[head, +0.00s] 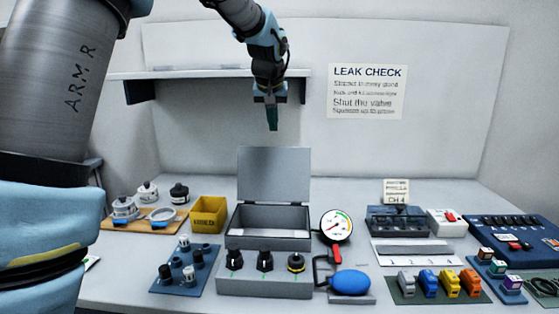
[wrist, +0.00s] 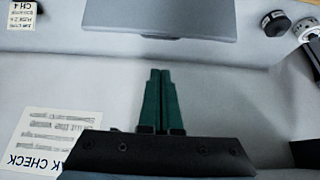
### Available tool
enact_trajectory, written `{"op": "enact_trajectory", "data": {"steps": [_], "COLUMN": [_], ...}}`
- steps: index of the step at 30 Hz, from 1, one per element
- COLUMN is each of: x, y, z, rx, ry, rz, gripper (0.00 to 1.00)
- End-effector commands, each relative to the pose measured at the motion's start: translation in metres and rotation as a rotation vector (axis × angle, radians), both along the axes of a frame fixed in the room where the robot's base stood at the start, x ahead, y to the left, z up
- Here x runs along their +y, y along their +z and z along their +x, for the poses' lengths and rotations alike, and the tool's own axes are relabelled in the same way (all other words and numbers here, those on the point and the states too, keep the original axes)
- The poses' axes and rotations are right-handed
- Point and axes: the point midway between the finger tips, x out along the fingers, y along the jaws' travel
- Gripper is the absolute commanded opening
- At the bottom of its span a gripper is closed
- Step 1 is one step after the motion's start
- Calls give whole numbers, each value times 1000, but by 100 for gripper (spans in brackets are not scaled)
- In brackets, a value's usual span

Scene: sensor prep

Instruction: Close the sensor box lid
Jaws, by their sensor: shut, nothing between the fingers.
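The sensor box (head: 268,241) is a grey box on the bench, in the middle of the head view. Its lid (head: 274,175) stands open, upright at the back edge, and the box's inside looks empty where I can see it. My gripper (head: 273,128) hangs above and behind the lid, apart from it, with green fingers pointing down. The fingers are shut together and empty. In the wrist view the gripper (wrist: 160,72) points toward the grey lid (wrist: 165,18), which shows at the top edge; the box's inside is hidden there.
A block with several dark knobs (head: 265,284) stands in front of the box. A yellow bin (head: 208,215) is to its left; a round gauge (head: 336,226) and a blue oval pad (head: 351,282) are to its right. A shelf (head: 200,74) runs along the wall behind my gripper.

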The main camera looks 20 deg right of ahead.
Motion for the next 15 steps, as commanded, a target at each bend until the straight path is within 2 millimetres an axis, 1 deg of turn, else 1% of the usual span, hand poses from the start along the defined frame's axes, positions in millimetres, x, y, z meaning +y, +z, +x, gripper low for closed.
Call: {"op": "enact_trajectory", "data": {"steps": [1, 3, 7, 11, 15], "x": [-9, -16, -19, -24, -31], "y": [0, 1, -7, -26, -49], "z": [-1, -1, 4, 15, 27], "rx": [-7, -11, -10, -8, -8], "ry": [-7, -10, -10, -10, -10], "rz": [-6, -10, -9, -7, -8], "gripper": [0, 0, 0, 0, 0]}}
